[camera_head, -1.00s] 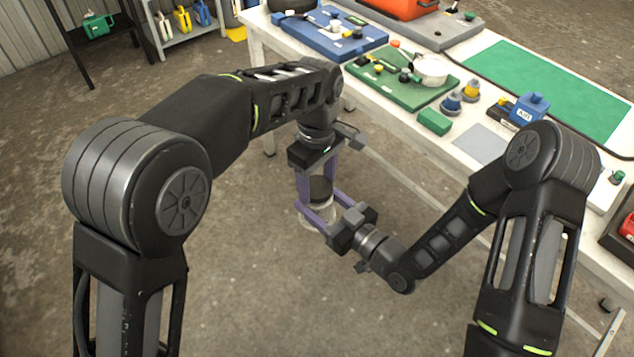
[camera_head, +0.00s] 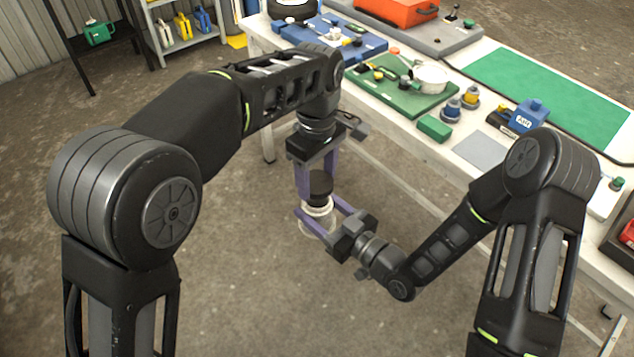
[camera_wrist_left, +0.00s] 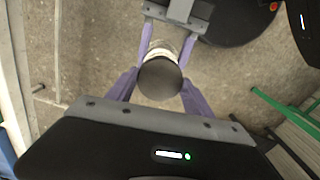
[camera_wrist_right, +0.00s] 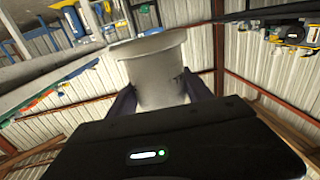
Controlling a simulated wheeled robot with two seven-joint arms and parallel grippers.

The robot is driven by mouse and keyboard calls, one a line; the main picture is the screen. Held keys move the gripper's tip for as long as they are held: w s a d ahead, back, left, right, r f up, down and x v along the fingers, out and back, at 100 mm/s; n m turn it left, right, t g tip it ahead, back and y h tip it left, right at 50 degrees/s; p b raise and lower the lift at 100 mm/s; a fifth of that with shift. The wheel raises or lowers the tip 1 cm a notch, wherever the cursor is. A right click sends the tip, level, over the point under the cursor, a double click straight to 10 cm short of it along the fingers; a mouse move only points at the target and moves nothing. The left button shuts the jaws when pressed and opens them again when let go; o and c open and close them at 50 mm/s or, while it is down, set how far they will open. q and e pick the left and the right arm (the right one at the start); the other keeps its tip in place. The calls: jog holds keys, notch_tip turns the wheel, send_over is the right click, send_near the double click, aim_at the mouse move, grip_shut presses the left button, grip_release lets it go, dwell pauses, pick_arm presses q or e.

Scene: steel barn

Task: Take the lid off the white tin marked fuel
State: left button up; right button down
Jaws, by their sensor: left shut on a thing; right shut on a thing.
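The white tin (camera_head: 312,226) hangs upright in the air in front of the workbench, and its marking cannot be read. My right gripper (camera_head: 318,210) is shut around its body from the side. In the right wrist view the tin (camera_wrist_right: 158,75) looks grey, with one flared end. The dark round lid (camera_head: 320,182) is above the tin. My left gripper (camera_head: 318,186) points down and is shut on the lid. In the left wrist view the lid (camera_wrist_left: 160,78) sits between the purple fingers, with the pale tin (camera_wrist_left: 163,47) behind it. Whether they still touch is unclear.
The white workbench (camera_head: 262,40) stands behind, holding a green board (camera_head: 395,88), a blue tray (camera_head: 350,47), a blue block (camera_head: 530,113) and a green mat (camera_head: 550,85). A shelf (camera_head: 190,48) is at upper left. The floor below the tin is clear.

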pick_arm(q)
jog(key=shift+r, duration=0.75)
jog(key=shift+f, duration=0.1)
